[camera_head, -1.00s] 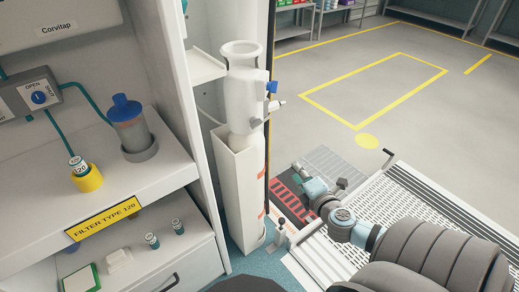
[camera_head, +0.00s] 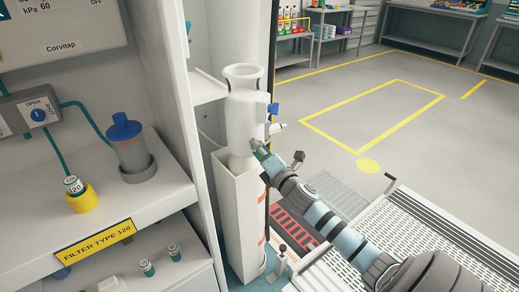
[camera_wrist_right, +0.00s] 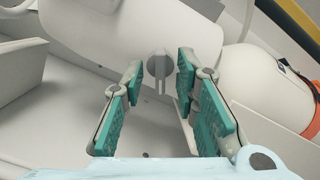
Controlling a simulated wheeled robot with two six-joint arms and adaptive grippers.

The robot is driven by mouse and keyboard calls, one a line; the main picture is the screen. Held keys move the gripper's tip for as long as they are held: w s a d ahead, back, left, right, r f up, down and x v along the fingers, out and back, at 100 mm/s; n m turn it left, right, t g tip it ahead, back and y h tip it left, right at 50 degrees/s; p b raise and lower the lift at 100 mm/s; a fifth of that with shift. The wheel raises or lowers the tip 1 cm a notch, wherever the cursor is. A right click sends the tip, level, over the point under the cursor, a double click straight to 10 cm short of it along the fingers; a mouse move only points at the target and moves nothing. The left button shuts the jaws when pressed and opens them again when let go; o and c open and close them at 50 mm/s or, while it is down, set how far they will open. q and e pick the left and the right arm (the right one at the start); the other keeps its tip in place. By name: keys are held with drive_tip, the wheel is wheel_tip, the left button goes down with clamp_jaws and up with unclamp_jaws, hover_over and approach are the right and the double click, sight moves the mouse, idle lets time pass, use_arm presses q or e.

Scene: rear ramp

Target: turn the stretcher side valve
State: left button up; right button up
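A white cylinder (camera_head: 244,100) stands in a tall white holder (camera_head: 238,215) beside the cabinet. A blue fitting (camera_head: 273,109) and a pale fitting (camera_head: 277,128) stick out from its right side. In the right wrist view a grey round knob (camera_wrist_right: 160,66) with a narrow lever is on the white body (camera_wrist_right: 125,35). I cannot tell which of these is the stretcher side valve. My right gripper (camera_head: 258,146) is at the cylinder's lower right. In the wrist view its green-padded fingers (camera_wrist_right: 160,92) are open, with the knob visible between and beyond them. The left gripper is out of view.
A wall valve with a blue knob (camera_head: 38,115), marked OPEN, is on the left. A filter bottle (camera_head: 128,145) and a yellow-based vial (camera_head: 80,195) stand on the cabinet shelf. A metal ramp (camera_head: 440,225) lies at right.

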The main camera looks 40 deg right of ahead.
clamp_jaws()
drive_tip(key=shift+m, duration=0.4)
drive_tip(key=shift+d+r+m+b, duration=0.1)
drive_tip(key=shift+m+b, duration=0.5)
drive_tip(key=shift+m, duration=5.1)
drive_tip(key=shift+r+m+b, duration=0.1)
drive_tip(key=shift+m+b, duration=0.45)
drive_tip(key=shift+m, duration=5.15)
